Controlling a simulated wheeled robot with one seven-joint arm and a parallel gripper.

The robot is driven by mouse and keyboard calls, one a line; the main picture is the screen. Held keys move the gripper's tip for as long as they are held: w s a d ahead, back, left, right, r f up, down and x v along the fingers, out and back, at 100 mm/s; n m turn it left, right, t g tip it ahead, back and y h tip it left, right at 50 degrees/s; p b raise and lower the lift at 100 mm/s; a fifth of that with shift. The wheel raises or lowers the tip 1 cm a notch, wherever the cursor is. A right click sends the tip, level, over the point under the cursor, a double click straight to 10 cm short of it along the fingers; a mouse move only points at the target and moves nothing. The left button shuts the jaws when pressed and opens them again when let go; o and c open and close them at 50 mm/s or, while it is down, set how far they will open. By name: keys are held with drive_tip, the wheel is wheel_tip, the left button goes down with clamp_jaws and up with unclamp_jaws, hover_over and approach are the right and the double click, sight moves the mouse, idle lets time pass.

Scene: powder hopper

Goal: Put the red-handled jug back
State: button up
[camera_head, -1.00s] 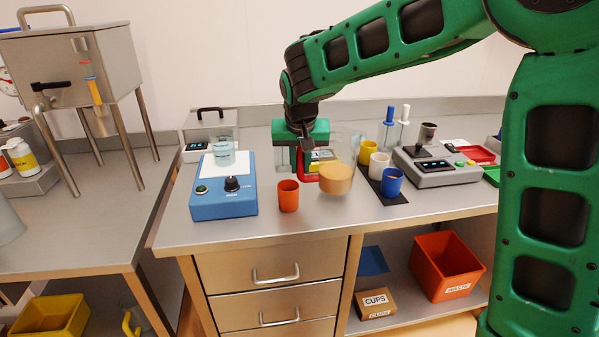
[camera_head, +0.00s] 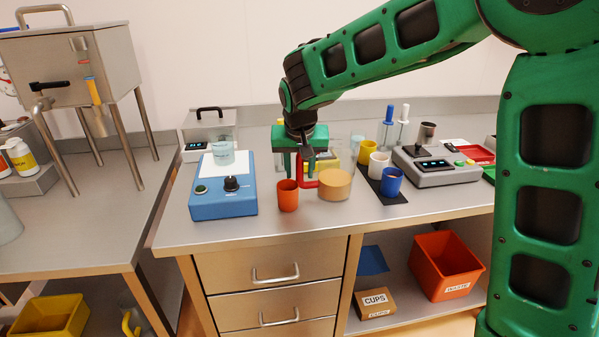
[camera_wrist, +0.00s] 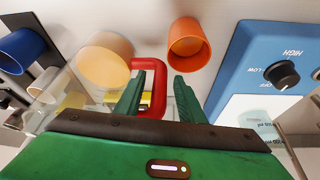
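The clear jug with tan powder in its bottom (camera_head: 334,187) stands on the workbench, right of the orange cup. Its see-through walls are hard to make out. Its red handle (camera_head: 308,183) is partly hidden behind my gripper (camera_head: 300,172) in the head view. In the wrist view, the powder (camera_wrist: 104,62) is at upper left and the red handle (camera_wrist: 151,66) lies ahead of and partly between the fingers of my gripper (camera_wrist: 160,85). The fingers are apart, with a gap between the handle and the right finger. The left finger overlaps the handle's near side.
The orange cup (camera_head: 288,196) is close to the jug's left. The blue control box (camera_head: 223,197) with a clear beaker (camera_head: 222,153) is further left. Yellow, white and blue cups (camera_head: 391,182) stand on a dark mat at right, beside a grey scale-like device (camera_head: 437,169). The bench front is clear.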

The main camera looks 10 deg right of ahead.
drive_tip(key=v, duration=1.1)
drive_tip(key=shift+r, duration=0.3)
drive_tip(key=shift+s, duration=0.1)
drive_tip(key=s+d+f+m+g+h, duration=0.1)
drive_tip(key=s+d+f, duration=0.1)
drive_tip(key=s+d, duration=0.6)
drive_tip(key=s+d+f+m+g, duration=0.1)
drive_tip(key=s+d+f, duration=0.15)
drive_tip(key=d, duration=0.95)
drive_tip(key=s+d+f+g, duration=0.1)
drive_tip(key=s+d+f, duration=0.1)
drive_tip(key=s, duration=0.6)
drive_tip(key=s+d+f+m+y, duration=0.1)
drive_tip(key=s+d+f, duration=0.2)
drive_tip(key=s, duration=0.5)
drive_tip(key=s+d+f+m+g+y, duration=0.1)
drive_tip(key=s+d+f, duration=0.2)
drive_tip(key=s, duration=0.5)
drive_tip(key=shift+d+g, duration=0.3)
drive_tip(key=shift+d, duration=0.1)
drive_tip(key=shift+s, duration=0.1)
